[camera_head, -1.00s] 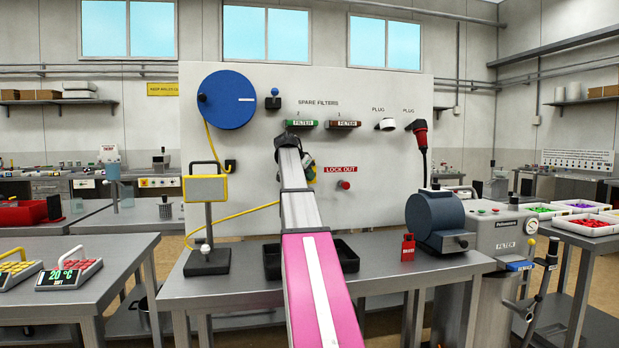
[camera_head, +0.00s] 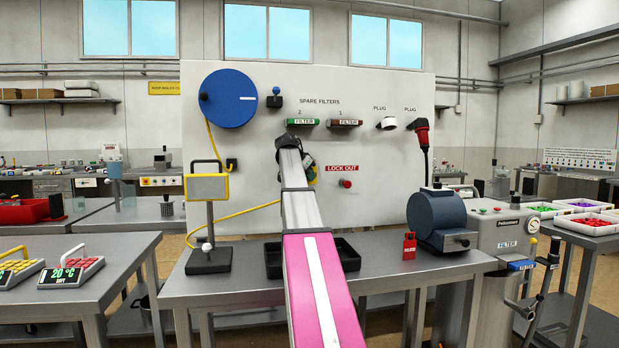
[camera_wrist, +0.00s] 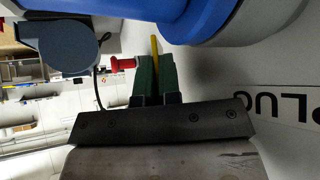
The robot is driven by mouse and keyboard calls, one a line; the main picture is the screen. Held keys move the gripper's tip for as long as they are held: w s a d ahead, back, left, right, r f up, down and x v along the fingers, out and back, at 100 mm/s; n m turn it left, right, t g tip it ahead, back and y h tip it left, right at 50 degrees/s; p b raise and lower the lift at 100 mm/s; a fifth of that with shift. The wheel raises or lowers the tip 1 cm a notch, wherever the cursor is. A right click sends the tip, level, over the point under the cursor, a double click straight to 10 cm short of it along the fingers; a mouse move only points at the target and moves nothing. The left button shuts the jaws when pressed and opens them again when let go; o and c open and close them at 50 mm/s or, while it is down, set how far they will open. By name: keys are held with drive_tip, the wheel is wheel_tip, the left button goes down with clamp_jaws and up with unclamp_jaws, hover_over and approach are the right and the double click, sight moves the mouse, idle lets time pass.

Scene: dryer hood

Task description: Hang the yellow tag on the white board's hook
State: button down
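My gripper (camera_wrist: 156,72) shows in the wrist view with its green fingers close together on the thin yellow tag (camera_wrist: 154,47), which is seen nearly edge-on and sticks out past them. In the head view my arm hides much of the gripper (camera_head: 312,174), just left of the LOCK OUT sign. The white board (camera_head: 390,210) stands behind it. A red peg (camera_head: 345,183) sticks out below the sign; I cannot tell whether it is the hook. A red knob-like part (camera_wrist: 122,64) shows left of the fingers in the wrist view. Contact between tag and board cannot be told.
A blue disc (camera_head: 228,98) and a yellow cable are at the board's left. Filters and plugs (camera_head: 420,128) are higher up. A blue-grey motor (camera_head: 437,216) and red padlock (camera_head: 409,246) stand on the bench (camera_head: 385,262). A black tray lies behind my arm.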

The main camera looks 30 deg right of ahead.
drive_tip(key=c, duration=1.2)
unclamp_jaws()
drive_tip(key=shift+c, duration=0.2)
drive_tip(key=v, duration=1)
drive_tip(key=shift+a+r, duration=0.2)
drive_tip(key=shift+r, duration=0.1)
drive_tip(key=shift+s+a, duration=0.1)
drive_tip(key=shift+s, duration=0.1)
